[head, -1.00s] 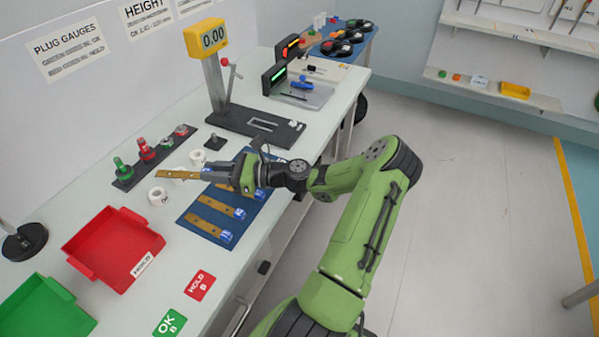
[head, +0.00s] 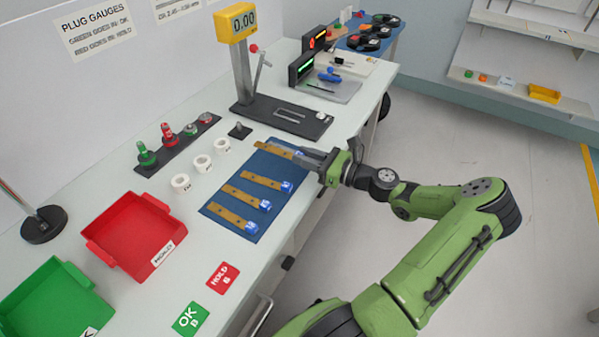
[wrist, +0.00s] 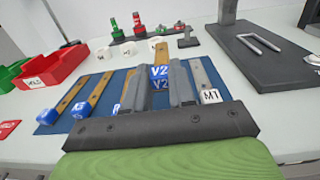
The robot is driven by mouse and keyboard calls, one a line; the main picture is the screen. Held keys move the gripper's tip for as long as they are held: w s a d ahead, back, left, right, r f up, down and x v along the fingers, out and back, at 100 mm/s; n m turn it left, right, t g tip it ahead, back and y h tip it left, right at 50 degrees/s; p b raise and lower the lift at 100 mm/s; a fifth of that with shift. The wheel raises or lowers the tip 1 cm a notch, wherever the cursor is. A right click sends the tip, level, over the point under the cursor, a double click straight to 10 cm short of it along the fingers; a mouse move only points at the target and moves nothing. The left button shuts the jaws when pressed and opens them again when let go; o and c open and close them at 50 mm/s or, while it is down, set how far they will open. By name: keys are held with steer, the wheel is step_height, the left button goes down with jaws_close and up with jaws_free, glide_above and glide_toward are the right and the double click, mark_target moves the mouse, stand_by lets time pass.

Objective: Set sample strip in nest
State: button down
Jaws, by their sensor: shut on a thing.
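My gripper (head: 308,158) is shut on a brass strip (head: 272,148) with a blue tag at the far end of the blue mat (head: 213,209). In the wrist view the tag (wrist: 159,72) reads V2 and sits between the fingers. I cannot tell whether the strip touches the mat. Several other brass strips with blue tags, one of them here (head: 262,181), lie on the mat. A grey strip with a white M1 tag (wrist: 211,96) lies right of the fingers. A black gauge base (head: 262,113) with a U-shaped outline, perhaps the nest, stands beyond the mat.
The gauge column (head: 242,75) carries a yellow display (head: 237,21) reading 0.00. White rings (head: 202,163) and plug gauges (head: 168,135) stand left of the mat. A red bin (head: 132,232) and a green bin (head: 55,300) are nearer. Floor right of the bench is clear.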

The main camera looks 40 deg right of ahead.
mark_target(306, 175)
step_height(306, 175, down, 5)
steer(key=shift+r, duration=0.15)
steer(key=shift+f, duration=0.2)
steer(key=c, duration=0.9)
jaws_free()
steer(key=shift+c, duration=0.2)
steer(key=shift+b, duration=0.4)
